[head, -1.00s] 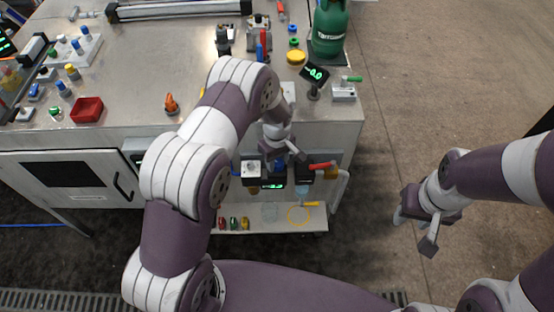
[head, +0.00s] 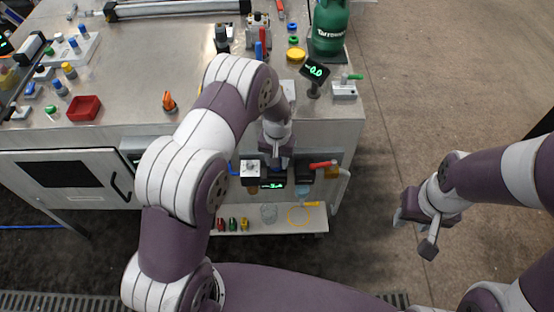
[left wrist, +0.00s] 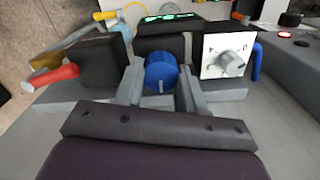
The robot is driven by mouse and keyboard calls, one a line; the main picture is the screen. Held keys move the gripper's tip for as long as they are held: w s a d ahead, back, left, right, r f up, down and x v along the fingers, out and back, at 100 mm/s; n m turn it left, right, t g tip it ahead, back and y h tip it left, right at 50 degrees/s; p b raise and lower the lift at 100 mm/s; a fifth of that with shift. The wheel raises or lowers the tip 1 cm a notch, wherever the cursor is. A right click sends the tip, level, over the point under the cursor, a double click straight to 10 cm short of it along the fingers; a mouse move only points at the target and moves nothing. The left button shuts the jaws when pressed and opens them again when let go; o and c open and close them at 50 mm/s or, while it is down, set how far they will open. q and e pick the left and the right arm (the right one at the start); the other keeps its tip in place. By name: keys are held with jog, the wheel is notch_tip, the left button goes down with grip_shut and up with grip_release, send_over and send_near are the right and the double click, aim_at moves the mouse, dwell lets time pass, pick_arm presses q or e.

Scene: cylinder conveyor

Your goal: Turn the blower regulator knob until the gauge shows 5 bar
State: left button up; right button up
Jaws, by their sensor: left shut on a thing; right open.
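The blue regulator knob (left wrist: 161,73) sits between the fingers of my left gripper (left wrist: 161,85) in the left wrist view. That gripper is shut on it, and the knob's pale mark points toward the gripper palm. In the head view my left gripper (head: 276,158) is at the front panel and hides the knob. A green digital gauge (head: 273,185) lies just below it; its digits are too small to read surely. The gauge also shows at the top of the left wrist view (left wrist: 167,18), seen at a slant. My right gripper (head: 420,222) is open and empty over the floor at right.
A white box with a grey dial (left wrist: 228,62) is close beside the knob, and a black valve with a red lever (left wrist: 55,78) stands on the other side. Another display (head: 315,71) on the table reads about -0.0. A green gas bottle (head: 329,27) stands behind.

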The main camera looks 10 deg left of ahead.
pick_arm(q)
jog(key=m, duration=0.4)
jog(key=shift+w+r+m, duration=0.1)
jog(key=shift+w+m, duration=0.05)
jog(key=shift+m, duration=0.15)
jog(key=shift+m+b, duration=0.4)
jog(key=shift+m, duration=1.9)
jog(key=o, duration=1.1)
jog(key=shift+d, duration=0.1)
jog(key=shift+c, duration=0.2)
